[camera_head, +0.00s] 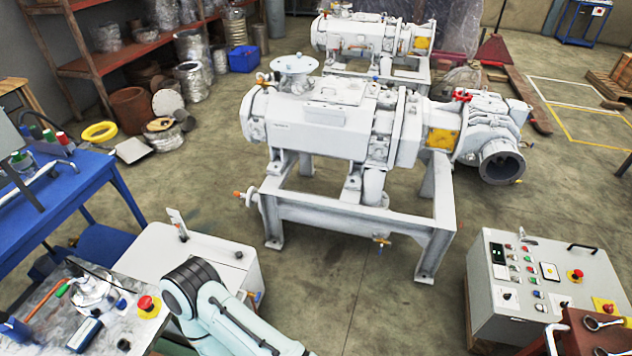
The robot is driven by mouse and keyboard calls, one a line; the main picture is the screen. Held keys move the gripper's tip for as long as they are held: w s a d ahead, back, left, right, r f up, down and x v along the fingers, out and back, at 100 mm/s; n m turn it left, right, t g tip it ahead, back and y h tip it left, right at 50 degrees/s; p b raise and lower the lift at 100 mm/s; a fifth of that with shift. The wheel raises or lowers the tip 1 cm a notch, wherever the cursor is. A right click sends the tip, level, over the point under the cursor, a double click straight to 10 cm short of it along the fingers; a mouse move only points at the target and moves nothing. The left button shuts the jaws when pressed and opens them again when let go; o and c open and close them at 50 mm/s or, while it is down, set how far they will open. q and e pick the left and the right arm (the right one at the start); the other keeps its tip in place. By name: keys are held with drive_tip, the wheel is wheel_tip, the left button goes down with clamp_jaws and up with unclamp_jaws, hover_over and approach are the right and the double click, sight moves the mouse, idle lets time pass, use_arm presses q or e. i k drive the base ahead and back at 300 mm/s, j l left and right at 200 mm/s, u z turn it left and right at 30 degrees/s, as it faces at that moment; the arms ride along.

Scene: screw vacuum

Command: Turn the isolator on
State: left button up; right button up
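A grey control box (515,318) stands at the lower right with a sloped panel of buttons, lamps and dials. One of my arms, pale with a dark joint, shows at the bottom centre-left, well left of the box. Neither gripper is in view.
A large white vacuum pump (330,125) on a frame fills the middle. A bench (75,345) with tools and a red button is at lower left, beside a white cabinet (185,265). Wrenches on a brown box (595,335) partly cover the control box's right corner. Floor (370,300) is clear between.

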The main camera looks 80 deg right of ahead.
sight(607, 307)
drive_tip(key=z, duration=6.85)
drive_tip(key=i+l+z, duration=0.2)
drive_tip(key=z, duration=0.15)
drive_tip(key=i+z, duration=0.35)
drive_tip(key=i+j+u, duration=0.1)
drive_tip(key=i+u, duration=0.3)
drive_tip(key=i+l+u, duration=0.1)
drive_tip(key=i+u, duration=0.25)
drive_tip(key=i+l+u, duration=0.2)
drive_tip(key=i+u, duration=0.2)
drive_tip(key=i, duration=0.15)
